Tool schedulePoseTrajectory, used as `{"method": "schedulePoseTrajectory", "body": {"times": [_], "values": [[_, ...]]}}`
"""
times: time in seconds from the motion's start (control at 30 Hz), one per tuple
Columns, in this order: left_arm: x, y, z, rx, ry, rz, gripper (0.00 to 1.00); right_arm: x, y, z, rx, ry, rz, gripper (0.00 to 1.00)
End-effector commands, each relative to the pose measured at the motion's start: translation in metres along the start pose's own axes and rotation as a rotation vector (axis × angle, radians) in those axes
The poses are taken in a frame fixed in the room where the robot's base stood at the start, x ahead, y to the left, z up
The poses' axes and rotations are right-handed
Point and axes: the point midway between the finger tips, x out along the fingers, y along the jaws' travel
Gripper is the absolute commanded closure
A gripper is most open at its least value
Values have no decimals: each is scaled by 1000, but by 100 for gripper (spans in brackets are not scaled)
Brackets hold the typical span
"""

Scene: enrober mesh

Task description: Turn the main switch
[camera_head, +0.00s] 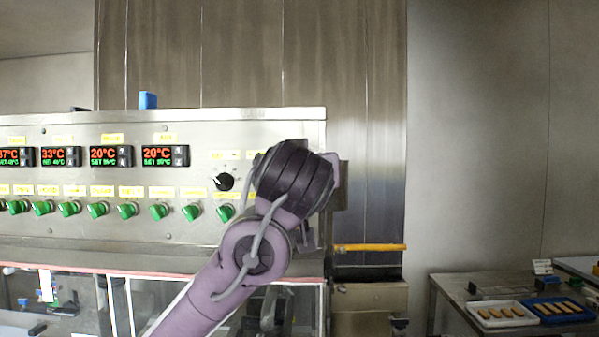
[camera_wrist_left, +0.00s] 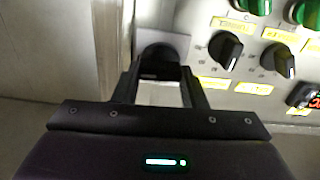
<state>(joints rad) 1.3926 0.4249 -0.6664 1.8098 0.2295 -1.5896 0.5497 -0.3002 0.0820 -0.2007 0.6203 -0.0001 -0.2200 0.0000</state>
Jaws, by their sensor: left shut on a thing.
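The main switch (camera_wrist_left: 158,52) appears in the left wrist view as a dark round knob on a grey plate at the panel's end. My left gripper (camera_wrist_left: 160,74) has its two fingers on either side of the knob and is shut on it. The fingers hide part of the knob, so its turned position cannot be read. In the head view my left wrist covers the switch and the fingers. My right gripper is in neither view.
The steel control panel (camera_head: 100,135) carries a row of green knobs (camera_head: 128,210), temperature displays (camera_head: 110,156) and a black knob (camera_head: 224,181) left of my wrist. A yellow bar (camera_head: 370,247) sticks out at right. A table with trays (camera_head: 502,324) stands further right.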

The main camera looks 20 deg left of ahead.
Motion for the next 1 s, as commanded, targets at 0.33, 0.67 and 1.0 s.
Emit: {"method": "schedulePoseTrajectory", "body": {"times": [0.33,0.67,1.0], "values": [[-1,-2,6,-252,3,2,85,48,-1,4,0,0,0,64],[-1,-3,5,-566,3,2,85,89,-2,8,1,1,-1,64],[-1,-4,5,-889,3,2,85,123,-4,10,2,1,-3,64]]}}
